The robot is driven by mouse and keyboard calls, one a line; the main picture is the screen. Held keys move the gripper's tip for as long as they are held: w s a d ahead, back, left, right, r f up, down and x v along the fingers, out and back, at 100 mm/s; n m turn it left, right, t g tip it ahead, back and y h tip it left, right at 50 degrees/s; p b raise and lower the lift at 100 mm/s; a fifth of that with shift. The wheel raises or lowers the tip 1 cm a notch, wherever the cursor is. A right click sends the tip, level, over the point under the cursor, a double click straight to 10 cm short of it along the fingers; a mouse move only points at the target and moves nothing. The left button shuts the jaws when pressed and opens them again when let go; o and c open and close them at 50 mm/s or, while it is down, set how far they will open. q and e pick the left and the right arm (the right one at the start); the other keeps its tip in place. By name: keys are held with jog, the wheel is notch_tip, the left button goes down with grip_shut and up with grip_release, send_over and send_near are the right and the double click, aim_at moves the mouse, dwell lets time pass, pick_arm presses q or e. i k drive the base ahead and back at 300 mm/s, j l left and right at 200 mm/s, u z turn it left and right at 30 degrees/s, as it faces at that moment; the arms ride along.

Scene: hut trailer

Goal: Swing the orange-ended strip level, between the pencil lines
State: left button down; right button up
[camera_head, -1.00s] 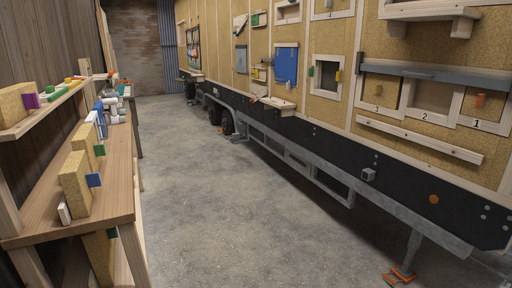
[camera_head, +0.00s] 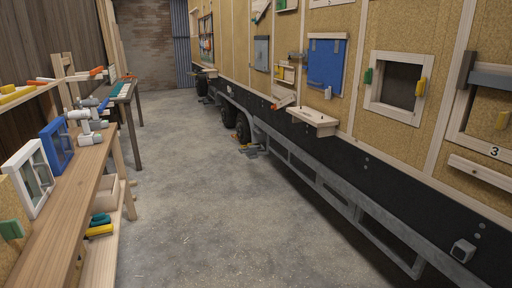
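Neither of my grippers is in view. A small tilted strip (camera_head: 285,102) with an orange-looking end hangs low on the trailer wall, left of the blue panel (camera_head: 326,64). Another pale tilted strip (camera_head: 262,11) shows at the top edge of the picture and is partly cut off. I cannot tell for sure which is the orange-ended strip. Pencil lines are too small to make out from here.
A wooden shelf (camera_head: 313,117) juts from the wall below the blue panel. A workbench (camera_head: 72,205) with a white frame (camera_head: 30,177) and a blue frame (camera_head: 57,145) runs along the left. The concrete floor (camera_head: 200,190) between is clear.

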aim_at(290, 98)
jog(key=i, duration=2.45)
jog(key=i+z, duration=0.1)
jog(key=i, duration=0.4)
jog(key=i+j+z, duration=0.1)
jog(key=i, duration=0.35)
jog(key=i+j+z, duration=0.1)
jog(key=i, duration=0.4)
jog(key=i+j+z, duration=0.1)
jog(key=i, duration=0.35)
jog(key=j, duration=0.05)
